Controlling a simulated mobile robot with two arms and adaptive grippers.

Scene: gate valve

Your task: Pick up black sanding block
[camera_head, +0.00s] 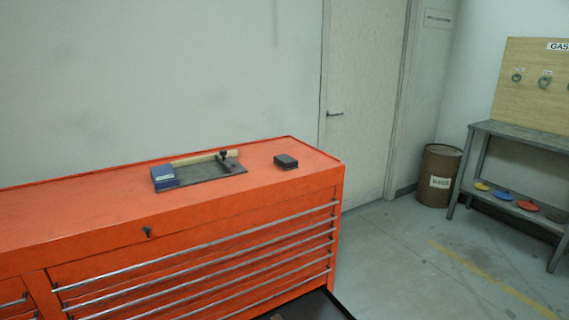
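The black sanding block (286,161) is a small dark rectangular block. It lies flat on the orange top of the tool chest (90,212), near the right end. Bare chest top surrounds it, and nothing touches it. Neither of my grippers shows in the head view.
A closed door (362,90) stands behind. A brown barrel (438,175) and a grey workbench (520,135) stand right. Floor between is clear.

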